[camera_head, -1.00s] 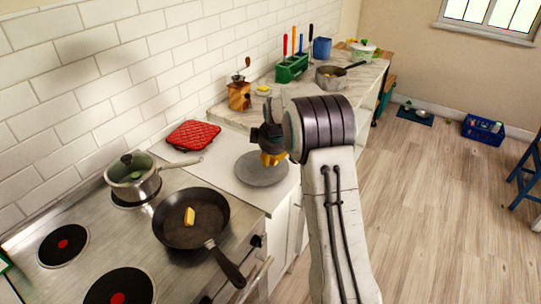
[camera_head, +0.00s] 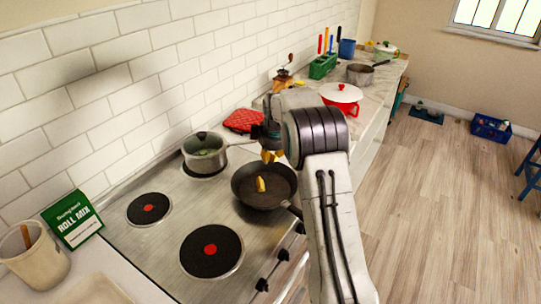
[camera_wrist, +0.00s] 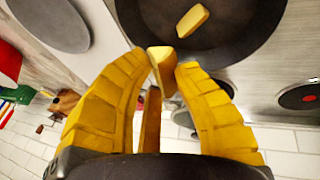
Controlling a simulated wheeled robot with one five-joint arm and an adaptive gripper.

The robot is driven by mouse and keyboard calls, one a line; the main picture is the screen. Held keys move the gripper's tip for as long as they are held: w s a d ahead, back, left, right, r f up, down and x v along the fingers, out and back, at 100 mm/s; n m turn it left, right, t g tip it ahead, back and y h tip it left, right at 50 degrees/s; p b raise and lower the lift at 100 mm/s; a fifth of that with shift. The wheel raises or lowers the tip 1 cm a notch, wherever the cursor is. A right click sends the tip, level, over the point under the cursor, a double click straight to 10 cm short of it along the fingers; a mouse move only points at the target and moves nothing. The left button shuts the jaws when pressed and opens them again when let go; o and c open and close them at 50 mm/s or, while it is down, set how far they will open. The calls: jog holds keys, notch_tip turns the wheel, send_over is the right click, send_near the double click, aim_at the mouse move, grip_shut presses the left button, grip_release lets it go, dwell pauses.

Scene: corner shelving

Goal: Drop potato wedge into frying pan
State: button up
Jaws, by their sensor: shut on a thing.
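My gripper (camera_head: 271,156) is shut on a yellow potato wedge (camera_wrist: 160,62), which sticks out between its yellow fingers in the wrist view (camera_wrist: 160,80). The black frying pan (camera_head: 281,188) sits on the stove, and its rear part lies just below my gripper in the head view. The pan also fills the top of the wrist view (camera_wrist: 235,32), past the fingertips. Another wedge (camera_head: 261,185) lies in the pan and shows in the wrist view too (camera_wrist: 192,20). My arm hides part of the pan handle.
A steel pot with a glass lid (camera_head: 204,153) stands behind the pan to the left. Bare burners (camera_head: 212,250) are at the front left. A red mat (camera_head: 241,121) and a red pot with a white lid (camera_head: 341,93) are farther back. A green box (camera_head: 73,219) stands at left.

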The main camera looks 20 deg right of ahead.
jog(key=shift+s+a+f, duration=0.1)
jog(key=shift+f, duration=0.15)
jog(key=shift+f+b, duration=0.45)
jog(key=shift+f, duration=0.1)
jog(key=shift+f+b, duration=1.2)
jog(key=shift+f, duration=1.05)
jog(key=o, duration=0.9)
jog(key=shift+r, duration=0.1)
jog(key=v, duration=1.1)
jog(key=shift+s+r, duration=0.2)
jog(key=shift+r, duration=0.15)
